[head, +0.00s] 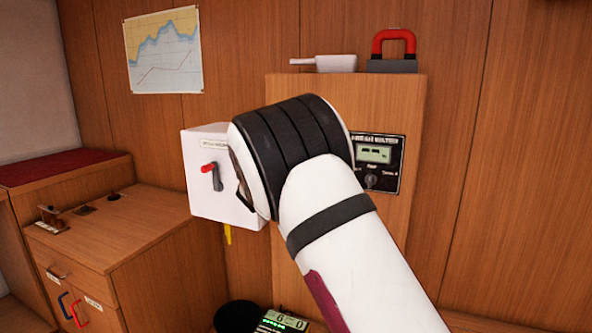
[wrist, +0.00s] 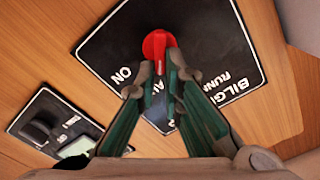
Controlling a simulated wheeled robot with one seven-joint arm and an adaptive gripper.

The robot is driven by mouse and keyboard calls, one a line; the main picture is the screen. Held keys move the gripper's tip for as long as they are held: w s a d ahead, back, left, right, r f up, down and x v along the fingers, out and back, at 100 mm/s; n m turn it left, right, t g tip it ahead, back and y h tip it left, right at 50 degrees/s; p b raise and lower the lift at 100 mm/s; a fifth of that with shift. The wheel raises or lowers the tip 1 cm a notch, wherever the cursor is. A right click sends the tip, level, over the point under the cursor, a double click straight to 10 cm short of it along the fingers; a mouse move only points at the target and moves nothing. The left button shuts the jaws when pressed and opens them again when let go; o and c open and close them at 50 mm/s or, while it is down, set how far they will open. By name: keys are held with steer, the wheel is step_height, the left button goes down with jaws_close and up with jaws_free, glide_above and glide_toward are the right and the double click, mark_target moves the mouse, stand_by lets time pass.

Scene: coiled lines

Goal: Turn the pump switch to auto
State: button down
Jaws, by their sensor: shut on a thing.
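In the wrist view, the pump switch is a red knob (wrist: 158,44) on a black panel (wrist: 112,46) lettered "BILGE" and "RUNN…". "ON" is printed to the left of the knob. A label starting with "A" is partly hidden between the fingers. My gripper (wrist: 160,76) has its fingers closed around the red knob. Part of the red handle shows between them, toward the bottom of the picture. In the head view, my white arm hides the switch, its panel and my gripper.
A display panel (head: 374,154) with a dark knob is right of my arm. A white box (head: 212,207) with a red-tipped lever is left of it. A red-handled object (head: 393,48) and a white object (head: 328,63) sit on the cabinet top. A wooden cabinet stands left.

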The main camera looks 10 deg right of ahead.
steer(key=shift+f+m+b, duration=0.15)
steer(key=shift+m+b, duration=0.2)
steer(key=shift+m, duration=0.15)
steer(key=c, duration=1.7)
jaws_free()
steer(key=shift+s, duration=0.15)
steer(key=v, duration=1.1)
steer(key=shift+s+a, duration=0.25)
steer(key=shift+s, duration=0.05)
